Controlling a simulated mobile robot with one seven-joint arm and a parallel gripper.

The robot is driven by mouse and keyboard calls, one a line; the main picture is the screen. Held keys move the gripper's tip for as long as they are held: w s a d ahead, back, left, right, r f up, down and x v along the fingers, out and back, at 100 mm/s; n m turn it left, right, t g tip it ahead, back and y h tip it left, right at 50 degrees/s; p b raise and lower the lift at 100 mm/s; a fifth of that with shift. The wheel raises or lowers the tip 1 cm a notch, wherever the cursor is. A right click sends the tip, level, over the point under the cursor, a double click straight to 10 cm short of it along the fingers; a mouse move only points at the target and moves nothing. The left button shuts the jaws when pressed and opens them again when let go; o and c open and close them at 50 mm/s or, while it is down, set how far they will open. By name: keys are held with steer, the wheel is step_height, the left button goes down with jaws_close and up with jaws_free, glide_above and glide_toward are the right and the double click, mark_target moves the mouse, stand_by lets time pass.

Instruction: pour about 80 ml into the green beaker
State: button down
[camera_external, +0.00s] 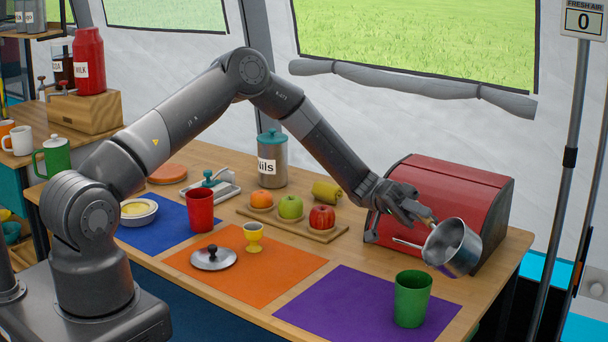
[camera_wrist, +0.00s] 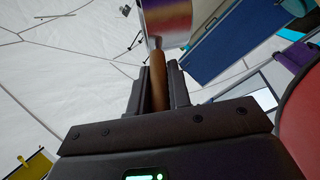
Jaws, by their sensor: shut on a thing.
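The green beaker (camera_external: 412,298) stands upright on the purple mat (camera_external: 345,309) at the front right of the table. My gripper (camera_external: 428,219) is shut on the brown handle (camera_wrist: 158,80) of a metal saucepan (camera_external: 453,250). The saucepan is held in the air behind and to the right of the beaker, apart from it, and looks tilted. In the wrist view the handle runs up between the two fingers to the shiny pan (camera_wrist: 168,22) at the top edge. The pan's contents are hidden, and no stream shows.
A red bread bin (camera_external: 470,190) stands close behind my gripper. The purple mat is clear left of the beaker.

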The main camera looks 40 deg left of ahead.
steer(key=shift+f+m, duration=0.1)
steer(key=shift+m, duration=0.2)
steer(key=shift+s+a, duration=0.1)
steer(key=shift+s+a, duration=0.1)
steer(key=shift+s+a+m, duration=0.15)
steer(key=shift+m, duration=0.15)
steer(key=shift+s+a, duration=0.1)
